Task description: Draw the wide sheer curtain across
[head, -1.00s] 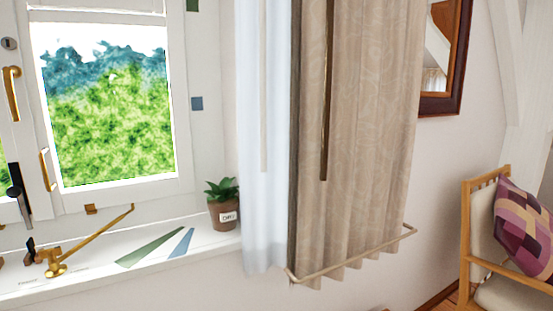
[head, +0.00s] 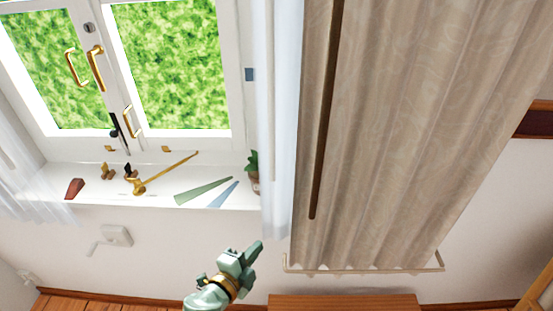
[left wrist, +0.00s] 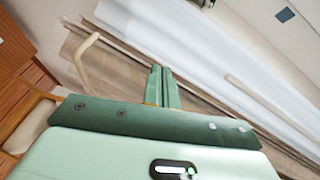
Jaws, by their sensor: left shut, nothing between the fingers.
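A white sheer curtain (head: 283,150) hangs gathered in a narrow bunch right of the window, partly behind a beige patterned curtain (head: 400,130). A second white sheer (head: 30,180) hangs at the left edge; I cannot tell which is the wide one. A pale wand (left wrist: 255,98) lies along the right sheer in the left wrist view. A dark wand (head: 325,110) hangs on the beige curtain. My left gripper (head: 252,252) is shut and empty, low in front of the wall, left of the beige curtain's bottom. Its fingers (left wrist: 163,85) point toward the curtains in the left wrist view. My right gripper is not in view.
A low rail (head: 365,270) crosses the beige curtain's bottom. The sill (head: 140,200) holds a brass stay (head: 165,175), a red wedge (head: 75,187) and a potted plant (head: 252,170). A wooden piece of furniture (head: 340,302) stands below the curtain. The wall under the sill is mostly clear.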

